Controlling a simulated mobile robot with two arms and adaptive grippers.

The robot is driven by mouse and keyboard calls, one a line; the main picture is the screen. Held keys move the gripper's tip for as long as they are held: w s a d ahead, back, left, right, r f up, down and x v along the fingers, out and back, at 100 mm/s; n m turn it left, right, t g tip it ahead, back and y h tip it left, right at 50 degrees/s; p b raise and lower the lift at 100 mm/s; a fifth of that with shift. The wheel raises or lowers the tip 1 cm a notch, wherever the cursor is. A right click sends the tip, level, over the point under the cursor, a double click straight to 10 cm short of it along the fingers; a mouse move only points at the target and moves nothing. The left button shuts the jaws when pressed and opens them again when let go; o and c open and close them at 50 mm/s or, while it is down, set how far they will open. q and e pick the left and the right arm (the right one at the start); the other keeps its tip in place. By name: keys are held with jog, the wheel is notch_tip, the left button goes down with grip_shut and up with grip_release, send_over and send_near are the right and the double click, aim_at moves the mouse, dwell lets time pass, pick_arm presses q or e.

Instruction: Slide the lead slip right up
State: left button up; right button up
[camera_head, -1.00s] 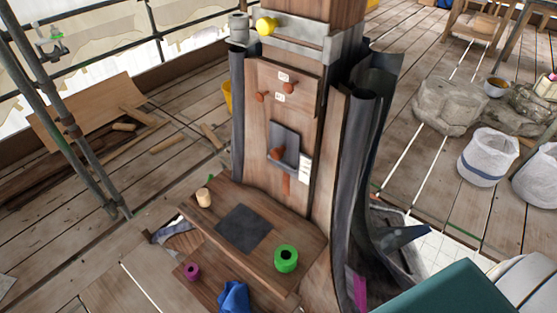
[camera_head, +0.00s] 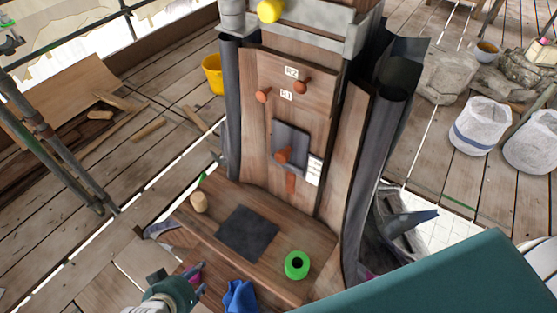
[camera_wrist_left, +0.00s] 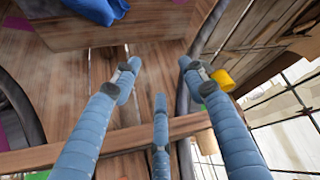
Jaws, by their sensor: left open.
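A small dark grey plate (camera_head: 291,137), which looks like the lead slip, lies against the upright wooden board (camera_head: 262,140). A red-brown peg (camera_head: 284,156) stands at its lower part, with another reddish piece (camera_head: 291,182) just below. My left gripper (camera_head: 185,284) is low at the picture's bottom, in front of the wooden ledge, well below and left of the plate. Its fingers (camera_wrist_left: 159,75) are spread and empty in the left wrist view, where the plate does not show. My right gripper is not in view.
The ledge bears a dark square sheet (camera_head: 247,233), a green ring (camera_head: 297,265) and a pale wooden piece (camera_head: 199,202). A blue cloth (camera_head: 240,297) lies by my left gripper. Two pegs (camera_head: 302,86) with labels sit above the plate. Dark curled sheets (camera_head: 380,130) flank the column.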

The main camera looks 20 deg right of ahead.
pick_arm(q)
jog(key=w+d+r+m+t+h, duration=0.15)
jog(key=d+r, duration=0.35)
jog(key=r, duration=0.7)
jog(key=m+t+h, duration=0.2)
jog(key=t+h, duration=0.1)
jog(key=h, duration=0.7)
send_near(280, 161)
jog(key=p+x, duration=0.2)
jog(key=x, duration=0.6)
jog(key=shift+w+d+r+p, duration=0.1)
jog(key=shift+w+r+p, duration=0.05)
jog(key=shift+p, duration=0.25)
jog(key=shift+w+d, duration=0.3)
jog(key=shift+d, duration=0.15)
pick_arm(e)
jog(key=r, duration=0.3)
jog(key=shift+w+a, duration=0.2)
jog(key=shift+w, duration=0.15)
pick_arm(q)
grip_shut()
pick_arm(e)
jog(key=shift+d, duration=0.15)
